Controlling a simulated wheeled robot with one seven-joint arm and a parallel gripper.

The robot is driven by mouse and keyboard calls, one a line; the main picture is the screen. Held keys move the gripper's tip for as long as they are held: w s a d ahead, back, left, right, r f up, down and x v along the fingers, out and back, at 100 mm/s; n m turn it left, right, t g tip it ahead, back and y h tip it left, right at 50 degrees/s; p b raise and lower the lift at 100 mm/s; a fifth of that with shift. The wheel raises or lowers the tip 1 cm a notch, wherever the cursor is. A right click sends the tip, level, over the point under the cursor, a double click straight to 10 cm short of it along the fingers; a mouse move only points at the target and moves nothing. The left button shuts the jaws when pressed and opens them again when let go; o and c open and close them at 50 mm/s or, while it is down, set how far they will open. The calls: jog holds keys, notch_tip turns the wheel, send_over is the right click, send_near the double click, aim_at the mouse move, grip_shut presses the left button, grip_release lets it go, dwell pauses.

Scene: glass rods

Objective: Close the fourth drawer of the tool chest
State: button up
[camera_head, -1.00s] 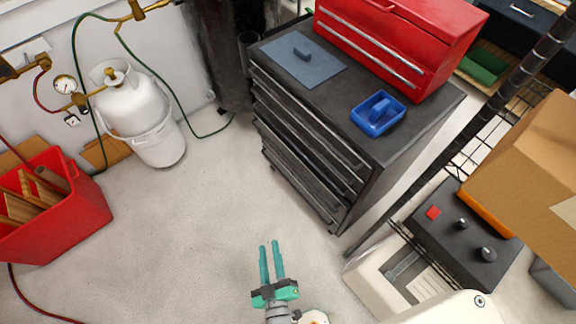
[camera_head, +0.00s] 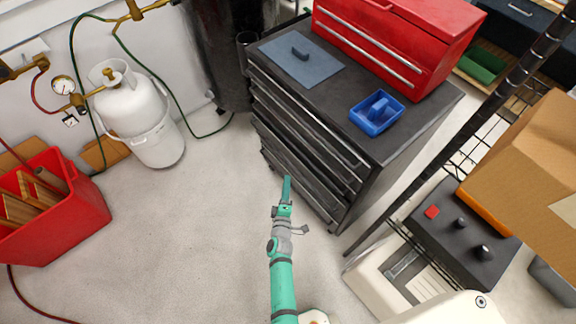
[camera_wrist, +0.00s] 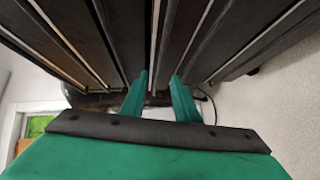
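The black tool chest (camera_head: 400,147) stands right of centre in the head view, with a stack of drawers (camera_head: 305,140) on its left-facing front. The drawer fronts also fill the top of the wrist view (camera_wrist: 110,40), with pale strips along them. I cannot tell for sure which drawer is the fourth or how far it stands out. My green gripper (camera_head: 287,180) is at the lower drawers in the head view. In the wrist view (camera_wrist: 160,76) its two fingers are apart with nothing between them. Their tips overlap the drawer fronts; contact cannot be told.
A red toolbox (camera_head: 400,40), a blue tray (camera_head: 375,125) and a grey-blue mat (camera_head: 290,62) are on the chest. A white gas cylinder (camera_head: 140,115) and a red crate (camera_head: 70,220) stand left. A cardboard box (camera_head: 525,150) is right. The floor (camera_head: 190,240) between is clear.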

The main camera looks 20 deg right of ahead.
jog(key=x, duration=1)
grip_shut()
